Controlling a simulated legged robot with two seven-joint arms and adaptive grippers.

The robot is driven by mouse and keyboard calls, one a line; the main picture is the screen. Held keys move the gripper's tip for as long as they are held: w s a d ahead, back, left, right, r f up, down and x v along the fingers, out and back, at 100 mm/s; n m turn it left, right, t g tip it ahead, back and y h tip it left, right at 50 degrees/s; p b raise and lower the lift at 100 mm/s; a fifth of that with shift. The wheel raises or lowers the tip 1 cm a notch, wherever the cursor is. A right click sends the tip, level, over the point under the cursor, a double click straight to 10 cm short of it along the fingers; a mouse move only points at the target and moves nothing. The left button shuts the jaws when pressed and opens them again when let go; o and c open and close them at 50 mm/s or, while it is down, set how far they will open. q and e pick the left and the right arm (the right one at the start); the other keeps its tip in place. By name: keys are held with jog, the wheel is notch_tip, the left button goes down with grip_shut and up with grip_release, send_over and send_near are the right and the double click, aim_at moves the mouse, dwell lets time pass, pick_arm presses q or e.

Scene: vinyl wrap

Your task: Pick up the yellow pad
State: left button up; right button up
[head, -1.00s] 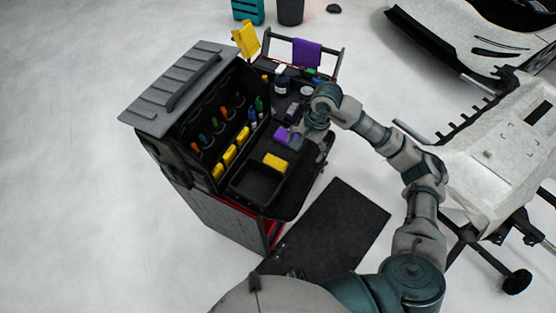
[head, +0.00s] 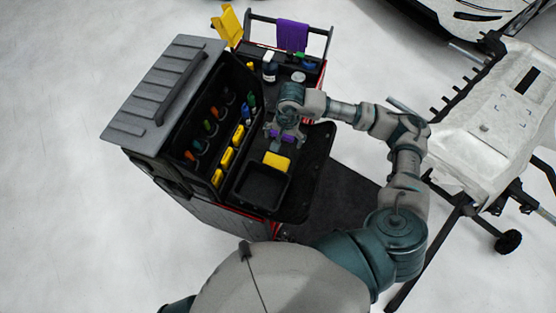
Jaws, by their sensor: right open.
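A yellow pad (head: 277,161) lies on the cart's black work surface, at the far edge of an empty black bin (head: 262,186). My right gripper (head: 285,143) is open and points down just beyond the yellow pad, above a purple pad (head: 289,137). The gripper's fingers partly hide the purple pad, and I cannot tell whether they touch it. The yellow pad looks clear of the fingers. My left gripper is out of view.
The tool cabinet (head: 160,95) stands left of the work surface, with several yellow pieces (head: 226,160) along its front. Bottles (head: 270,71) and a purple cloth (head: 292,35) are at the far end. A white panel on a stand (head: 500,110) is at right.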

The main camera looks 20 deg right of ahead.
send_over(278, 156)
jog(key=f, duration=0.4)
jog(key=shift+w+f, duration=0.1)
jog(key=shift+w, duration=0.3)
jog(key=shift+f, duration=0.25)
jog(key=shift+s+f+p, duration=0.1)
jog(key=shift+f+p, duration=0.2)
jog(key=f, duration=0.2)
jog(key=d+f+p, duration=0.1)
jog(key=f, duration=0.1)
jog(key=shift+s+f, duration=0.2)
jog(key=shift+f, duration=0.25)
jog(key=shift+s+a, duration=0.1)
jog(key=shift+a, duration=0.3)
jog(key=shift+c, duration=0.6)
jog(key=shift+a, duration=0.15)
jog(key=c, duration=0.4)
jog(key=shift+c, duration=0.2)
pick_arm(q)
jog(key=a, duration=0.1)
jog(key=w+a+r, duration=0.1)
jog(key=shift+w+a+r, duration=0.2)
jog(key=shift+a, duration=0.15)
